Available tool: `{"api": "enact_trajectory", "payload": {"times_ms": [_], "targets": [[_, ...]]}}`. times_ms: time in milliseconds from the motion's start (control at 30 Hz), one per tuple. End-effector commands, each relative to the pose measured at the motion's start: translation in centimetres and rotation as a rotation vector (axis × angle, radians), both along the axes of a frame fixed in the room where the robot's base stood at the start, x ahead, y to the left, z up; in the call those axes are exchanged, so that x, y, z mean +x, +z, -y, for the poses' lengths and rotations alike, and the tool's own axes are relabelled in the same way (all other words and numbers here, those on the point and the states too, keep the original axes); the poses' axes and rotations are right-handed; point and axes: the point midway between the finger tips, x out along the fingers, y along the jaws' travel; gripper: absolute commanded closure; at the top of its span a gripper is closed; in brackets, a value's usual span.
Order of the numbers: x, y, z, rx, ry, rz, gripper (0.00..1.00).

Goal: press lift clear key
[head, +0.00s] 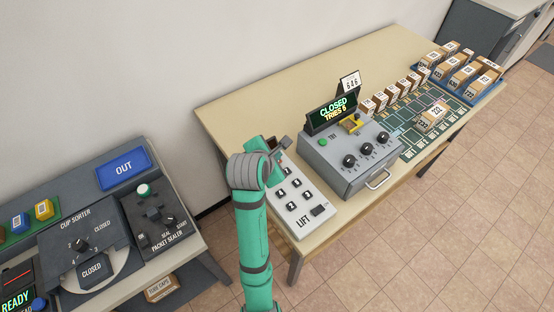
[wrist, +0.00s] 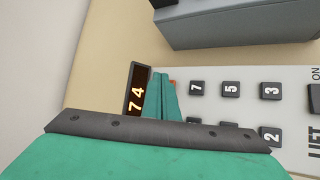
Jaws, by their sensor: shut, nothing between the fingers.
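The white lift panel (head: 301,226) lies on the near left part of the tan table, marked LIFT, with several dark number keys. A lit display (wrist: 136,90) reads 74. My arm hides the panel's left part in the head view.
A grey box (head: 349,159) with knobs and a CLOSED, TRIES 5 display stands just right of the panel. Beyond it are a green grid mat (head: 408,137) and small parcels (head: 432,116). Another bench with the cup sorter (head: 72,213) stands at left.

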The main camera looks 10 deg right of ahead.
Motion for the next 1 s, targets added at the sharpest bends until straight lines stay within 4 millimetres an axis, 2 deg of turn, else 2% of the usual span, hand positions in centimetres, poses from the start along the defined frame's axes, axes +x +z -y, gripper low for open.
{"api": "enact_trajectory", "payload": {"times_ms": [200, 1000], "targets": [[-0.04, -0.64, 0.05, 0.0, -0.001, -0.001, 1.0], [0.0, -1.07, -0.02, 0.0, 0.0, 0.0, 1.0]]}}
